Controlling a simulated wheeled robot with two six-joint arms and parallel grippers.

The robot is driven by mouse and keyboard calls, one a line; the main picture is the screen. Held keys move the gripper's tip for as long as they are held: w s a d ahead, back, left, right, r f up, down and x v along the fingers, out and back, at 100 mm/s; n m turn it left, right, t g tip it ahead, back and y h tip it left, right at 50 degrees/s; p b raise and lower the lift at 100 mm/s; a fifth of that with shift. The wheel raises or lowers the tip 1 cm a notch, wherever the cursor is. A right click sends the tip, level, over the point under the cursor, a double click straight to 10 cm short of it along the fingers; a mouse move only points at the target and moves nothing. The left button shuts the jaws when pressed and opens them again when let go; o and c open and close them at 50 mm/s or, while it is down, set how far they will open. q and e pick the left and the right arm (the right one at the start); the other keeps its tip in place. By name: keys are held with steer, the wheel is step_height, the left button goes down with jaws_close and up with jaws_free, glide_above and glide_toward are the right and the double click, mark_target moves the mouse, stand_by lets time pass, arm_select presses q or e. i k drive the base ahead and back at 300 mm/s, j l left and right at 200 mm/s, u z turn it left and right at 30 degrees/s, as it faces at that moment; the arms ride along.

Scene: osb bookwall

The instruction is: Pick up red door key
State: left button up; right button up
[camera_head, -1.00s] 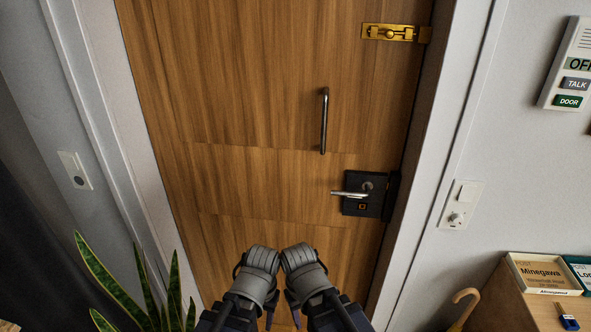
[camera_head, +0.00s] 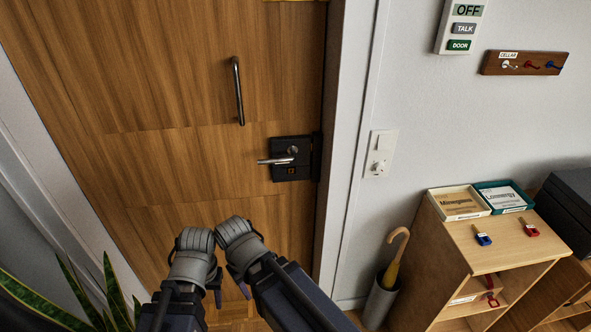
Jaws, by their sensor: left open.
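A small key with a red head (camera_head: 530,228) lies on the top of the light wooden cabinet (camera_head: 500,254) at the right. A similar key with a blue head (camera_head: 482,238) lies to its left. Another red item (camera_head: 491,300) shows in the cabinet's upper compartment; I cannot tell exactly what it is. My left gripper (camera_head: 216,292) is low in front of the door, far left of the cabinet, open, and mostly hidden by my own arm. My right gripper (camera_head: 242,286) is beside it, and its jaws are not clear. Both are far from the red key.
Two trays (camera_head: 459,203) stand at the cabinet's back. An umbrella stand (camera_head: 381,302) is left of the cabinet, and a plant (camera_head: 75,300) is at the lower left. A key rack (camera_head: 524,63) with coloured hooks hangs on the wall. The wooden door (camera_head: 170,100) is shut.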

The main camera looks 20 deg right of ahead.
mark_target(531, 231)
steer(key=z, duration=2.4)
steer(key=i+l, duration=0.6)
steer(key=i+l+u, duration=0.35)
steer(key=u, duration=0.9)
steer(key=i+j, duration=0.1)
steer(key=i, duration=0.4)
